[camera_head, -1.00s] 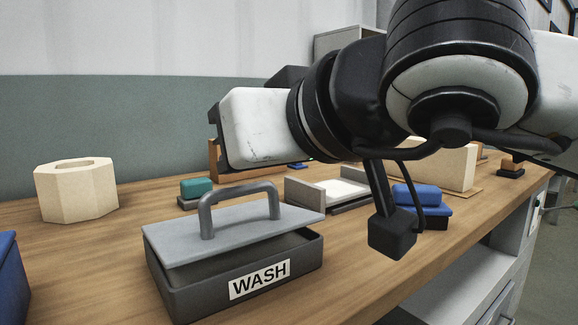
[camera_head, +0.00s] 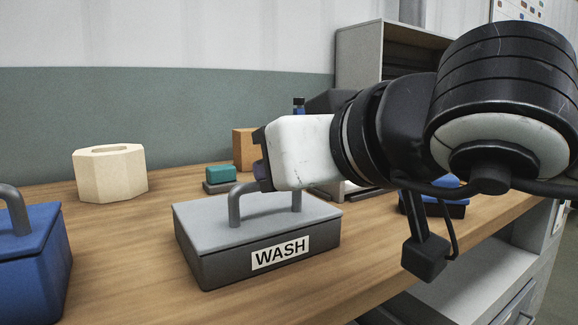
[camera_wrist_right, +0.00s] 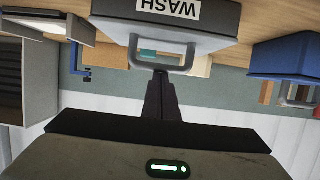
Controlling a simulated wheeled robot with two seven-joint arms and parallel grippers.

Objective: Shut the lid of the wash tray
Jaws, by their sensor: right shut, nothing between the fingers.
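The dark grey wash tray (camera_head: 215,267), with a white WASH label, stands on the wooden bench. Its lighter grey lid (camera_head: 205,215) lies flat on the rim, with no gap showing at the front. The lid's grey handle (camera_head: 235,207) stands upright and is partly hidden by my right gripper (camera_head: 262,172). In the right wrist view, the tray (camera_wrist_right: 215,12) shows upside down, and my shut, empty fingers (camera_wrist_right: 160,78) point at the handle bar (camera_wrist_right: 170,69). I cannot tell whether they touch it. My left gripper is not in view.
A blue lidded box (camera_head: 35,260) stands at the left front. A cream block with a hole (camera_head: 110,178) stands behind it. A teal block on a dark base (camera_head: 220,177) sits behind the tray, and blue items (camera_head: 440,205) lie to its right. Bench front is clear.

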